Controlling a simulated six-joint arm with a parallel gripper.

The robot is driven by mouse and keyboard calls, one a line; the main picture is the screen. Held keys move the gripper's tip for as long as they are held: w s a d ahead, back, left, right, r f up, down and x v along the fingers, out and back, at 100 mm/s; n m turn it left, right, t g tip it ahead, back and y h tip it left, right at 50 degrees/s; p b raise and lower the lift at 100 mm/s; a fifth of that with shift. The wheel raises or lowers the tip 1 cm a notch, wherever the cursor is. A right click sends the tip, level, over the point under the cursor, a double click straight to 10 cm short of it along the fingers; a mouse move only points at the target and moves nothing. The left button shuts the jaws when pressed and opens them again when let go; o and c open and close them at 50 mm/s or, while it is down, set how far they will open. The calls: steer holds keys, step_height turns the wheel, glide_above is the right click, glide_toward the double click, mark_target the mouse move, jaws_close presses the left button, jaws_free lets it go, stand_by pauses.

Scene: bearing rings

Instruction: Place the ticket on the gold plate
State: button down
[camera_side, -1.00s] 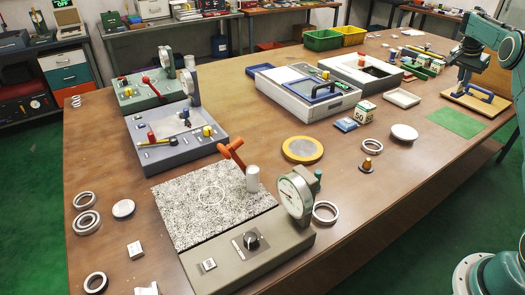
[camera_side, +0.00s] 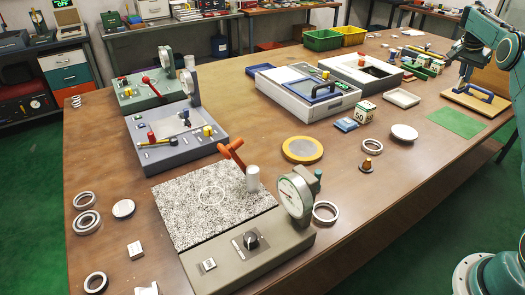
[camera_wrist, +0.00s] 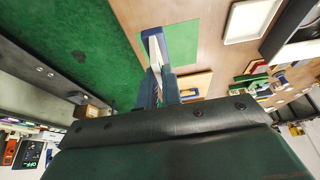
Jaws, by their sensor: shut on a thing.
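The gold plate (camera_side: 302,149) is a flat round yellow disc with a greyer middle, lying bare on the brown table. My gripper (camera_side: 461,88) is far off at the right, by a wooden board with a blue handle. In the wrist view my gripper (camera_wrist: 156,72) is shut on a thin pale piece with blue on it (camera_wrist: 154,45). I take this piece for the ticket, but it is small and seen almost edge-on. It does not show clearly in the side view.
A green mat (camera_side: 456,122) lies in front of the wooden board (camera_side: 478,100). Between my gripper and the plate are a white disc (camera_side: 404,132), a ring (camera_side: 372,146), a white box marked 50 (camera_side: 365,112) and a dark-based knob (camera_side: 367,166). A dial gauge (camera_side: 296,192) stands near the plate.

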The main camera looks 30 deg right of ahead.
steer(key=w+a+n+t, duration=0.2)
steer(key=w+a+n, duration=0.2)
steer(key=w+a, duration=0.55)
step_height(320, 180, up, 2)
steer(key=n+t+y, duration=0.3)
steer(key=n+y, duration=0.1)
steer(key=n, duration=1)
glide_above(304, 149)
steer(key=shift+f+g, duration=0.15)
steer(key=shift+g, duration=0.15)
step_height(304, 149, down, 20)
steer(key=shift+r, duration=0.15)
